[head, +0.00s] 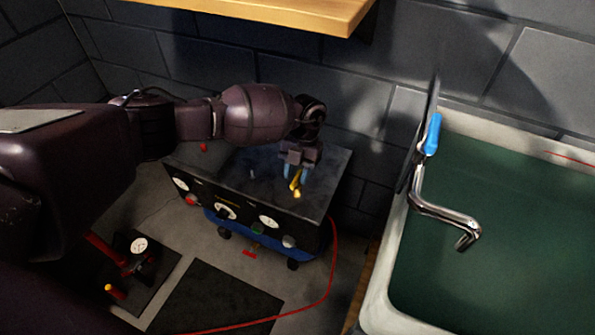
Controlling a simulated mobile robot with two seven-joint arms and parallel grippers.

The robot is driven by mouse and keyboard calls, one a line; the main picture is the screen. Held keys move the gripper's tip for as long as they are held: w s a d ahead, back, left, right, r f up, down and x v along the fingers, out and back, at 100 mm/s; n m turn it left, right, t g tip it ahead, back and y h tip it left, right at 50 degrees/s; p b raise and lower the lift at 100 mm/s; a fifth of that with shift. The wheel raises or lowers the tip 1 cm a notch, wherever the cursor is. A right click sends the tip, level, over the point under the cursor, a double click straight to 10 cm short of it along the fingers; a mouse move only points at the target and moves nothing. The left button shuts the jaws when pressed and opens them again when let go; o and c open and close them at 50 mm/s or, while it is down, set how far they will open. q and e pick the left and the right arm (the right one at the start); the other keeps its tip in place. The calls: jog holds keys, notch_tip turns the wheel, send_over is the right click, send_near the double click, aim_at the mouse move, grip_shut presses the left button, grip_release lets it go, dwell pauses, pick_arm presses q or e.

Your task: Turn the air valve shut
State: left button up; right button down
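A yellow lever (297,187), which looks like the air valve's handle, shows at the top of a dark box-shaped unit with gauges (250,180). My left gripper (297,178) points down over the right part of that unit's top. Its bluish fingers are on either side of the yellow lever and partly hide it. I cannot tell whether they press on the lever or stand a little apart from it. The valve's body is hidden. My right gripper is not in view.
A red hose (333,260) runs from the unit across the floor. A sink (390,270) with a chrome, blue-handled tap (445,212) is at the right. A wooden shelf (290,12) hangs above. A floor pump with a gauge (138,245) stands at lower left.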

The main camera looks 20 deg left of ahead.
pick_arm(q)
jog(key=shift+w+r, duration=0.25)
jog(key=shift+r, duration=0.3)
jog(key=p+v, duration=0.1)
jog(key=v, duration=0.8)
jog(key=shift+r, duration=0.3)
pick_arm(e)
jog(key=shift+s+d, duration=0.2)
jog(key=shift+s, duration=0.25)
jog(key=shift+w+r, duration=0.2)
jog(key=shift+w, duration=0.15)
